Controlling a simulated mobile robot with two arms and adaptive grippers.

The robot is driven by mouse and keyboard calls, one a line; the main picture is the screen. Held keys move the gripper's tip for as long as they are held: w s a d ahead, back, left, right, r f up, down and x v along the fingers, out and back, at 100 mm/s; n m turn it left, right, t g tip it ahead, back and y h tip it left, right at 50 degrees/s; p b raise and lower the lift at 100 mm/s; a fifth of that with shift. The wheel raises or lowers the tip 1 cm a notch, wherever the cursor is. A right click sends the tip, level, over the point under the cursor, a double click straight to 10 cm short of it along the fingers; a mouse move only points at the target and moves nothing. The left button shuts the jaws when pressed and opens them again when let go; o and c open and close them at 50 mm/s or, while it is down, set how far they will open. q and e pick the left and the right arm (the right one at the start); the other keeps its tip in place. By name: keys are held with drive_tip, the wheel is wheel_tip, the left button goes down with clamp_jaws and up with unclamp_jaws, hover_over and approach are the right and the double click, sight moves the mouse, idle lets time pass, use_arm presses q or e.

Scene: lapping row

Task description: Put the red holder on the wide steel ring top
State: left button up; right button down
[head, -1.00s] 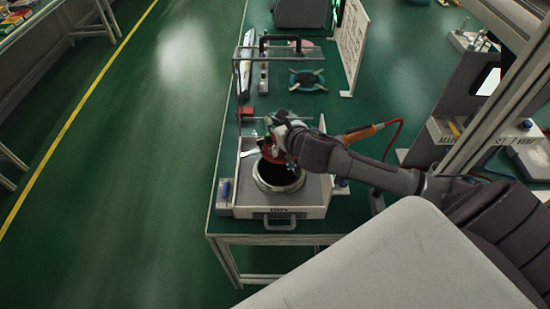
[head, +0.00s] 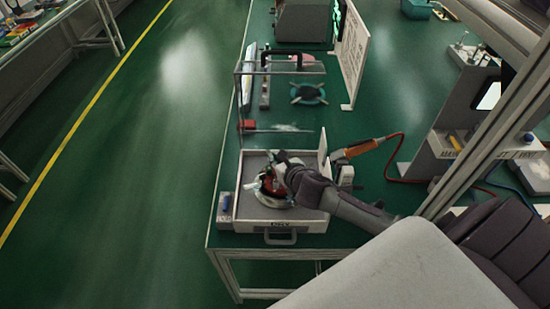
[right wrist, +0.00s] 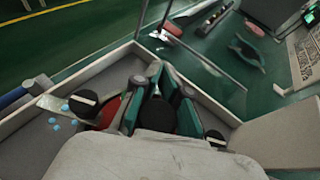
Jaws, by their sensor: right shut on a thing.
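In the right wrist view the teal-padded fingers (right wrist: 158,88) hide much of the red holder (right wrist: 108,112). Black knobs (right wrist: 83,101) show to either side. Whether the holder touches the ring cannot be told. My left gripper is not in view.
The box (head: 240,213) has raised walls and an upright panel (head: 323,150) at its right. A wire frame (head: 237,110) stands behind it. A small caddy with a blue item (head: 225,205) is at its left. An orange-handled tool (head: 360,148) lies behind my arm.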

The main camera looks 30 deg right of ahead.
drive_tip(key=shift+f, duration=0.5)
drive_tip(key=c, duration=1.2)
unclamp_jaws()
drive_tip(key=shift+r, duration=0.25)
drive_tip(key=v, duration=0.8)
drive_tip(key=b+v, duration=0.1)
drive_tip(key=v, duration=0.3)
drive_tip(key=shift+a+r, duration=0.1)
drive_tip(key=shift+r, duration=0.3)
